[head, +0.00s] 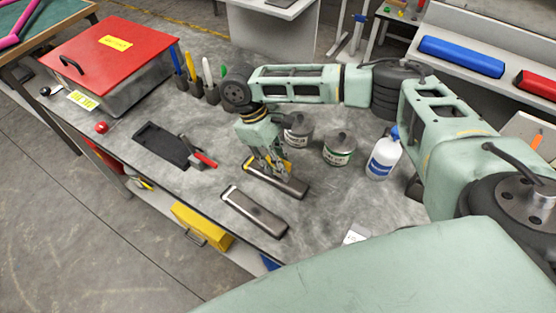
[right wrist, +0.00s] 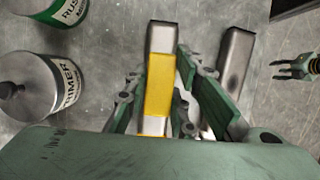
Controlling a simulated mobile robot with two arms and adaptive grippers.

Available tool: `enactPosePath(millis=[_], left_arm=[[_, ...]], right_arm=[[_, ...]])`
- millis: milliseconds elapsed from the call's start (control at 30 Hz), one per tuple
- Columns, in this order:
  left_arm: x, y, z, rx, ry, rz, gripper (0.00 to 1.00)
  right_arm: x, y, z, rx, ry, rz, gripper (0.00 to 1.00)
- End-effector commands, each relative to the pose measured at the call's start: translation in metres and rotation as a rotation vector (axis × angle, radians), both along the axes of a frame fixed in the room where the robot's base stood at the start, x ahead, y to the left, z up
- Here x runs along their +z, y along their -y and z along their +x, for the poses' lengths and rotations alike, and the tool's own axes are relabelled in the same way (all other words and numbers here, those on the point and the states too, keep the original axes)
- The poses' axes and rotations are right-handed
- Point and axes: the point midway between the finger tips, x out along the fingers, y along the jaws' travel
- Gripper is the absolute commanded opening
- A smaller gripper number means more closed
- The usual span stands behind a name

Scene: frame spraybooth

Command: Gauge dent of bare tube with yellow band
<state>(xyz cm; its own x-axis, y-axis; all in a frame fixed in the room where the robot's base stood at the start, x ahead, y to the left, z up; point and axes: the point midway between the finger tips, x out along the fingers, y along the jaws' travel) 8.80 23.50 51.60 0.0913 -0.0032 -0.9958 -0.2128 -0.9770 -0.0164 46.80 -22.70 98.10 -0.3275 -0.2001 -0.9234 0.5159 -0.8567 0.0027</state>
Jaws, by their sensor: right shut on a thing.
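The bare metal tube with the yellow band (head: 292,186) lies on the grey bench. It also shows in the right wrist view (right wrist: 160,85), where the band wraps its middle. My right gripper (head: 270,172) reaches down from above, and its fingers (right wrist: 172,105) sit on both sides of the tube, shut on it at the band. No dent can be made out. A second bare tube (head: 252,212) lies nearly parallel in front; it shows right of the fingers in the right wrist view (right wrist: 234,60). A red-handled tool (head: 203,158) lies left of the tubes.
Two labelled tins (head: 339,150) and a white bottle with a blue label (head: 384,155) stand behind the tube. A dark mat (head: 160,142), upright markers (head: 194,88) and a red-lidded box (head: 108,50) are at left. The front bench edge is close to the second tube.

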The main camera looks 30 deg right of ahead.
Motion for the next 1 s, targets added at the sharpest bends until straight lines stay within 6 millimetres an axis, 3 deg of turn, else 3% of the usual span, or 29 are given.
enactPosePath(millis=[500, 533, 600, 767, 1000], left_arm=[[-0.001, 0.0, 0.0, -0.001, 0.0, 0.0, 0.4], [-0.001, 0.0, 0.0, -0.001, 0.0, 0.0, 0.4], [-0.001, 0.0, 0.0, -0.001, 0.0, 0.0, 0.4], [-0.001, 0.0, 0.0, -0.001, 0.0, 0.0, 0.4], [-0.001, 0.0, 0.0, -0.001, -0.001, 0.0, 0.4]], right_arm=[[-0.012, 0.0, 0.0, 0.0, 0.0, 0.0, 0.0], [-0.011, 0.0, 0.0, 0.0, 0.001, 0.001, 0.26], [-0.011, 0.0, 0.0, 0.0, 0.001, 0.001, 0.32], [-0.011, 0.0, 0.0, 0.0, 0.0, 0.0, 0.45], [-0.011, 0.0, 0.0, 0.0, 0.0, 0.0, 0.45]])
